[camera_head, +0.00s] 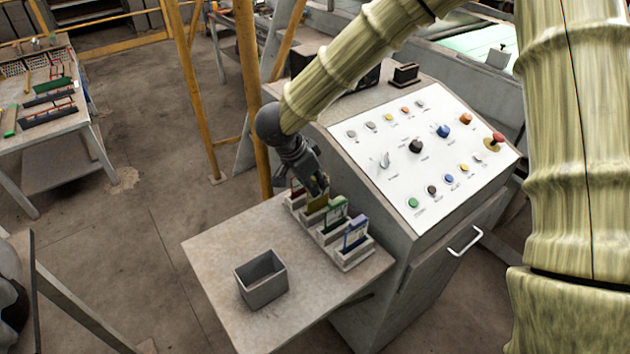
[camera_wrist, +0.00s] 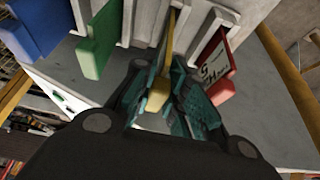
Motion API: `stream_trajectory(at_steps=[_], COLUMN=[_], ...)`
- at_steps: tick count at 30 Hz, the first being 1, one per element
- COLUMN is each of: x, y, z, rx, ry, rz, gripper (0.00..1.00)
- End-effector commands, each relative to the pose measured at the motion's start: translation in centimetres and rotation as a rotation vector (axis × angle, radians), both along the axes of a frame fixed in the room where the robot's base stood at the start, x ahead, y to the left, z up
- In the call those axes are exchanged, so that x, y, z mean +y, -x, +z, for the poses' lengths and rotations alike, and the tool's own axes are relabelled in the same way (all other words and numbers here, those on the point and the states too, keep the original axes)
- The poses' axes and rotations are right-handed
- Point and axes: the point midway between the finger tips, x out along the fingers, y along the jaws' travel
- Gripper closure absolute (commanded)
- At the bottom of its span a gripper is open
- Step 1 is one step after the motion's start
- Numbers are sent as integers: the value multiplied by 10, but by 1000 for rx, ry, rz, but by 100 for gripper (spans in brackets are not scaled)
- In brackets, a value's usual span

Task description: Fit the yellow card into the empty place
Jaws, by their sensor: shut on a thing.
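My gripper (camera_wrist: 160,100) is shut on the yellow card (camera_wrist: 157,92), seen nearly edge-on in the wrist view. In the head view the yellow card (camera_head: 317,203) is just below my gripper (camera_head: 318,187), at the rack (camera_head: 353,262) on the shelf. It is between the red card (camera_head: 297,188) and the green card (camera_head: 335,213). The blue card (camera_head: 355,233) stands at the near end. The wrist view shows the red card (camera_wrist: 216,66), green card (camera_wrist: 98,40) and blue card (camera_wrist: 35,25) upright in the rack. I cannot tell how deep the yellow card sits.
A grey open box (camera_head: 262,280) stands on the shelf (camera_head: 215,265) in front of the rack. The control panel (camera_head: 430,150) with buttons and knobs rises right behind the rack. A yellow post (camera_head: 250,100) stands close to my gripper's left.

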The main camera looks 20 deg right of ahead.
Motion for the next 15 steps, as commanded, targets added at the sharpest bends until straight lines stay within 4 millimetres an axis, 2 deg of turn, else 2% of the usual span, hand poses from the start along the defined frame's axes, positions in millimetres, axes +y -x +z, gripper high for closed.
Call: stream_trajectory(at_steps=[15], x=[0], y=[0], z=[-7], rx=[1], ry=[-1], rz=[0], gripper=[100])
